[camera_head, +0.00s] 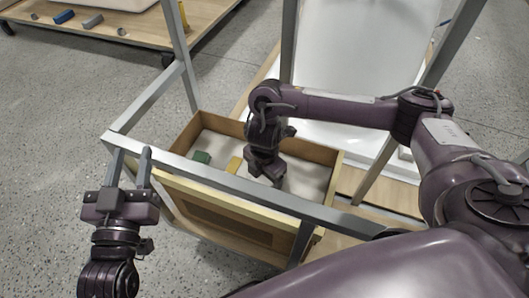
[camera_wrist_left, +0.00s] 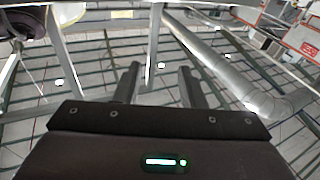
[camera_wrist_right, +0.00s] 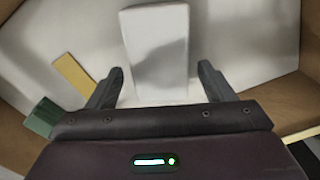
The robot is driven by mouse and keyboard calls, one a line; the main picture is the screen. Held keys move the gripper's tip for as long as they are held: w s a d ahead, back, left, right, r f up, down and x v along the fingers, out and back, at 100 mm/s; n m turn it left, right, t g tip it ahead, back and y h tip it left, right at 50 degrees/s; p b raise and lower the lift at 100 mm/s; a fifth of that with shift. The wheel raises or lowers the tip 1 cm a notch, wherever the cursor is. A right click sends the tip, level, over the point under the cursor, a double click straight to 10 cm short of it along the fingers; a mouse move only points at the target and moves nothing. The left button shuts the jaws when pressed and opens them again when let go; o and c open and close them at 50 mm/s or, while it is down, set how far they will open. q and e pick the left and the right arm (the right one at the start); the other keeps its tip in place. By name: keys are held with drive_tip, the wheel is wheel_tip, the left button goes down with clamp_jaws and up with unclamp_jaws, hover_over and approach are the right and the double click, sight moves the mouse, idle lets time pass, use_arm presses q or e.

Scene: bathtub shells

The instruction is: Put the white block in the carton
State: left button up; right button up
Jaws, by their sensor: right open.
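The carton (camera_head: 310,152) is an open brown box with a pale inside, standing within a grey metal frame. My right gripper (camera_head: 274,180) reaches down into it. In the right wrist view the white block (camera_wrist_right: 158,50) lies in the carton, ahead of and between the spread fingers of the right gripper (camera_wrist_right: 160,88). The fingers look open, and I cannot tell whether they touch the block. In the head view I cannot make out the block; my right gripper may hide it. My left gripper (camera_head: 131,163) is open and empty at the frame's left corner, outside the carton.
A green block (camera_head: 201,157) and a yellow block (camera_head: 234,164) also lie in the carton. The grey frame (camera_head: 220,178) has a bar along the carton's near side. A white tub shell (camera_head: 340,55) stands behind. A wooden platform (camera_head: 150,30) with loose pieces is at upper left.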

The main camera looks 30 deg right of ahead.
sight(265, 179)
drive_tip(key=shift+r+p, duration=0.55)
drive_tip(key=shift+r, duration=0.35)
use_arm(q)
drive_tip(key=s+f+g+y+p, duration=0.1)
drive_tip(key=s+f+g+y, duration=0.2)
drive_tip(key=f, duration=0.5)
drive_tip(key=s+f+g, duration=0.2)
drive_tip(key=f+g, duration=0.3)
drive_tip(key=f, duration=0.3)
use_arm(e)
drive_tip(key=shift+r, duration=0.75)
wheel_tip(265, 179, up, 2)
drive_tip(key=shift+r+p, duration=0.2)
drive_tip(key=shift+p, duration=0.6)
use_arm(q)
drive_tip(key=s+a+f+g+y+p, duration=0.3)
drive_tip(key=s+a+f+g, duration=0.2)
drive_tip(key=s, duration=0.3)
drive_tip(key=shift+s+a+f+n+g, duration=0.2)
drive_tip(key=shift+a+f+n+g, duration=0.1)
drive_tip(key=shift+a+g, duration=0.45)
use_arm(e)
wheel_tip(265, 179, up, 5)
drive_tip(key=shift+f, duration=0.1)
use_arm(q)
drive_tip(key=shift+d+r, duration=0.1)
